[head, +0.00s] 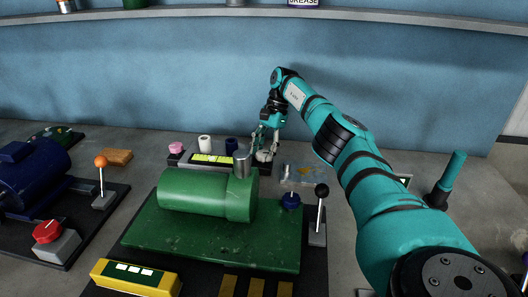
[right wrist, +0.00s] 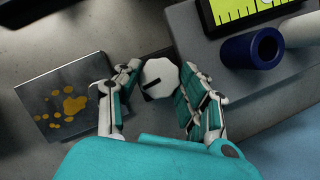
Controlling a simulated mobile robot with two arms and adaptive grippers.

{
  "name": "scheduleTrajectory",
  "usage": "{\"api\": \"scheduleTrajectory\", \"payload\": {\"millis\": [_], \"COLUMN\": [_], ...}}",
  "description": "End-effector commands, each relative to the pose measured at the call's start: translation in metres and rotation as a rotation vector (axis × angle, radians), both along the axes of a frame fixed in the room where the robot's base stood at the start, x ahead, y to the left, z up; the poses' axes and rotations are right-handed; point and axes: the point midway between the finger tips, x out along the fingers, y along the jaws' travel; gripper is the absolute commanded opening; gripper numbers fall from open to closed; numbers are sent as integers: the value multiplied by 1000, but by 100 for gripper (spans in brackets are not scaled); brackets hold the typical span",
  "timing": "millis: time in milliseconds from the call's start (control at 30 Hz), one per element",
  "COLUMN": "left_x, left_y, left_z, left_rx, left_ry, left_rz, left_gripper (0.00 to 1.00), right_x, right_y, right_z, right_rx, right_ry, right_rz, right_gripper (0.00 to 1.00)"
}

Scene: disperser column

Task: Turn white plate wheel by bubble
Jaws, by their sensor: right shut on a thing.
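The white wheel (right wrist: 161,77) is a faceted knob with a black mark on its face. It sits between the fingers of my right gripper (head: 266,148), which is shut on it. In the head view the wheel is mostly hidden by the fingers. The level gauge with a yellow-green scale (head: 212,158) is just left of the gripper in the head view. It also shows at the top of the right wrist view (right wrist: 240,10). My left gripper is in neither view.
A blue cylinder (head: 231,145), a white one (head: 205,142) and a pink one (head: 175,148) stand by the gauge. A stained plate (right wrist: 70,98) lies beside the wheel. The green pump (head: 208,194) and a black-knobbed lever (head: 320,205) are in front.

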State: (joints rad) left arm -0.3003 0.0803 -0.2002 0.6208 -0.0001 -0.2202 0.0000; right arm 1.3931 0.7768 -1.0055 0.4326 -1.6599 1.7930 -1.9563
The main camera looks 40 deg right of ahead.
Motion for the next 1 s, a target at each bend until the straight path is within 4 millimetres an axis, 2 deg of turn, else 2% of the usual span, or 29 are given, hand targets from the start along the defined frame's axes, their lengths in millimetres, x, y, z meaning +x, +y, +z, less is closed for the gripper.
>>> {"api": "scheduleTrajectory", "payload": {"millis": [433,467,600,1000], "left_x": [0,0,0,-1], "left_y": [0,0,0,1], "left_z": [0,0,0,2], "left_rx": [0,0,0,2], "left_ry": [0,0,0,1], "left_rz": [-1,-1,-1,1], "left_gripper": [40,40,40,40], "right_x": [1,1,1,0], "right_y": [-1,-1,-1,-1], "right_z": [2,2,2,1], "right_rx": [-2,-2,-2,-1], "right_ry": [-6,-6,-5,-2], "right_rz": [6,6,6,-17], "right_gripper": [8,44,63,64]}}
